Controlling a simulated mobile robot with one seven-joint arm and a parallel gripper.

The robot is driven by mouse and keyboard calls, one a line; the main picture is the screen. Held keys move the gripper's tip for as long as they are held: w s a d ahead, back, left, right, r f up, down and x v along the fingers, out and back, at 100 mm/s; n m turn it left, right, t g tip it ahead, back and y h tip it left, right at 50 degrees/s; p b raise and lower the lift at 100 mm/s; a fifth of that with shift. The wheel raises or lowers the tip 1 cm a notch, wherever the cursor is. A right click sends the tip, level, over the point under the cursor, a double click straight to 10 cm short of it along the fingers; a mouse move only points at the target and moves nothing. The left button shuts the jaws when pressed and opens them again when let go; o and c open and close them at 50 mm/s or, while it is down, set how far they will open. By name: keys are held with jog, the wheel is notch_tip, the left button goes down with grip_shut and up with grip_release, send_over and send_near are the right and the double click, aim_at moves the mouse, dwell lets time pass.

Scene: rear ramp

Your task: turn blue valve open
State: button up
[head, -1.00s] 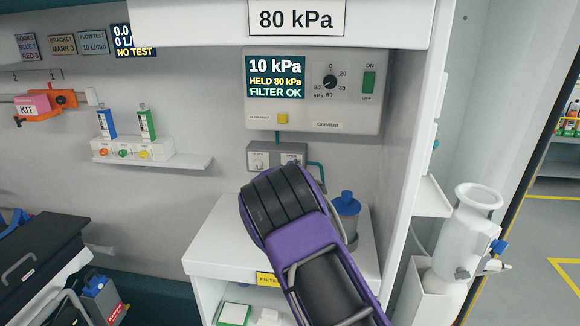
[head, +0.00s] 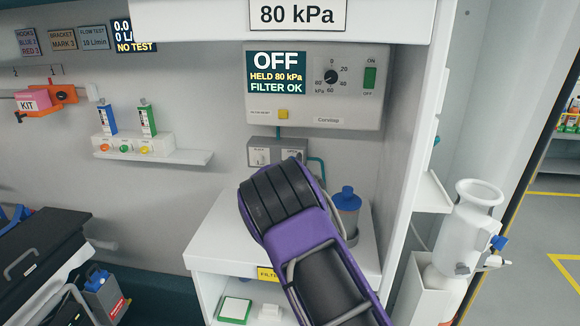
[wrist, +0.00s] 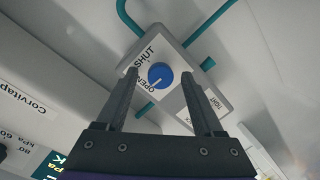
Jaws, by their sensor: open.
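The blue valve (wrist: 160,76) is a round knob on a grey plate in the wrist view, with the words SHUT and OPEN printed to its left. A pale mark on the knob's lower edge points towards the OPEN side. My gripper (wrist: 161,72) is open, one finger on each side of the knob in this view; I cannot tell whether either touches it. In the head view my purple and black arm (head: 300,225) hides the gripper and the blue valve.
A suction panel (head: 315,118) reads OFF, HELD 80 kPa, FILTER OK. Below it is a grey wall box (head: 258,156) with teal tubing. A blue-capped canister (head: 346,212) stands on the white counter (head: 212,240) beside my arm. Cabinet walls close in on the right.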

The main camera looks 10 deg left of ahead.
jog(key=s+r, duration=0.2)
jog(key=s, duration=1.5)
jog(key=shift+s+a+b, duration=0.15)
jog(key=shift+a+b, duration=0.05)
jog(key=shift+b, duration=0.15)
jog(key=shift+r, duration=0.1)
